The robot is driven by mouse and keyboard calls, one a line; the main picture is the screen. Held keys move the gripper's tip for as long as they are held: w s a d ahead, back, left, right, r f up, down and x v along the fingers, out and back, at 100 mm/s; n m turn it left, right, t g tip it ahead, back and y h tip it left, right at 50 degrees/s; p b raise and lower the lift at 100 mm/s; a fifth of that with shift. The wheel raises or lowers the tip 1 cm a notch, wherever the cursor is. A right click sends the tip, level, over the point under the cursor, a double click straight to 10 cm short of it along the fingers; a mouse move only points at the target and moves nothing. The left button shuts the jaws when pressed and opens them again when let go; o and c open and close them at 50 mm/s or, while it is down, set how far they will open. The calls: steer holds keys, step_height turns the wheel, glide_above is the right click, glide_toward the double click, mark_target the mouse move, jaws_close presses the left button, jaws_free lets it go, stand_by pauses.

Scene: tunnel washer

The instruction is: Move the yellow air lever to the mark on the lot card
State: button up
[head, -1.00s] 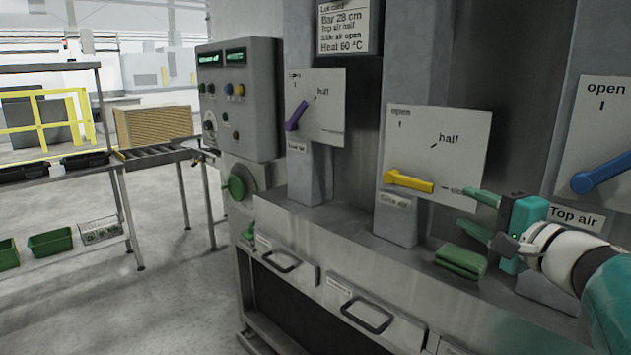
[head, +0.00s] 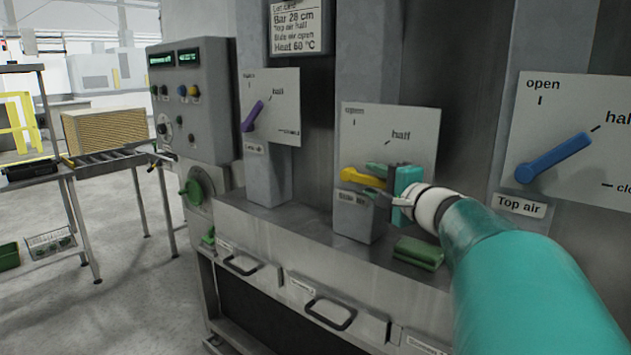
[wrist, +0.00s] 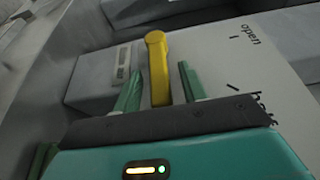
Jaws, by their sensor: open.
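The yellow air lever (head: 358,177) sits low on the side air dial plate (head: 415,125), which is marked open at the top left and half at the upper right. The lever points right, and my gripper hides its far end in the head view. My gripper (head: 377,181) is open at the lever. In the wrist view the yellow lever (wrist: 156,62) lies between the two green fingers of my gripper (wrist: 160,75), with a gap on each side. The lot card (head: 299,27) reads bar 28 cm, top air half, side air open, heat 60 °C.
A blue lever (head: 555,158) on the top air plate at right points towards half. A purple lever (head: 252,116) is on the left plate. A green block (head: 419,252) lies on the ledge below my gripper. A control box (head: 190,100) stands at left.

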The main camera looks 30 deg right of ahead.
jaws_close()
